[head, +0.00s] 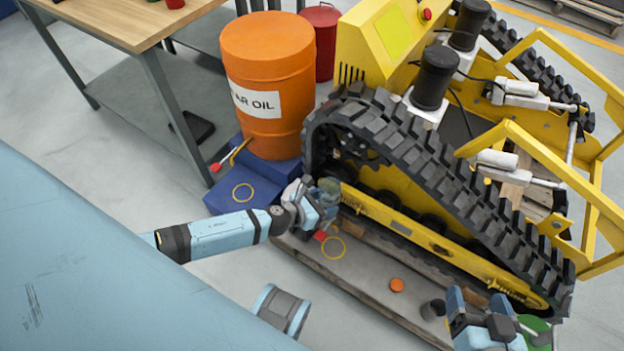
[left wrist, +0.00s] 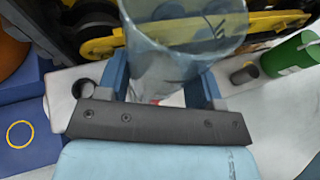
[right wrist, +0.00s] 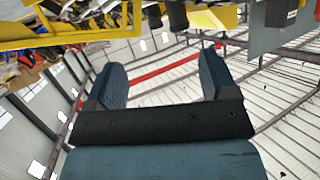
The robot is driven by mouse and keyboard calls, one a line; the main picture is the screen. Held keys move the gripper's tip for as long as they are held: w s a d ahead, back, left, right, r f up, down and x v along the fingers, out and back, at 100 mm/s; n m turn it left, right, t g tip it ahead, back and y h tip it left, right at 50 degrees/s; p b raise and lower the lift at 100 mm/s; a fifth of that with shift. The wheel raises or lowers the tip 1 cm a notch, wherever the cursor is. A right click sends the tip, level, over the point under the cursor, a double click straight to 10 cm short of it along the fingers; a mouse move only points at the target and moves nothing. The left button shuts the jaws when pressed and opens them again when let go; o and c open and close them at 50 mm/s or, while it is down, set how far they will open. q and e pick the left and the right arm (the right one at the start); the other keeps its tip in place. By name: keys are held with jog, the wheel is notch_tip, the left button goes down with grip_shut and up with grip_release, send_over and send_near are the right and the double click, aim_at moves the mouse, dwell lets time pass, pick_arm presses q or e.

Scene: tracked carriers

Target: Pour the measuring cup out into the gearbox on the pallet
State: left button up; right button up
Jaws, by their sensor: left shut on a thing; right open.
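My left gripper (head: 316,203) is shut on the clear measuring cup (head: 329,187), held above the pallet (head: 352,282) beside the track. In the left wrist view, the translucent cup (left wrist: 165,62) stands between the fingers; whether it holds liquid I cannot tell. I cannot make out the gearbox for certain; a black ring-shaped opening (left wrist: 83,88) shows on a pale surface left of the cup in the left wrist view. My right gripper (right wrist: 155,78) is open and empty; in the head view it is low at the right, next to a green can (head: 536,328).
A yellow tracked carrier (head: 420,170) stands close behind the cup. An orange oil drum (head: 268,85) and blue platform (head: 240,190) are to the left. An orange cap (head: 397,285) and dark cylinder (head: 433,309) are on the pallet. A workbench (head: 130,20) is at upper left.

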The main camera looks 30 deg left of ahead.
pick_arm(q)
jog(key=shift+s+d+f, duration=0.15)
jog(key=shift+s+f, duration=0.15)
jog(key=shift+f, duration=0.15)
jog(key=shift+h, duration=0.3)
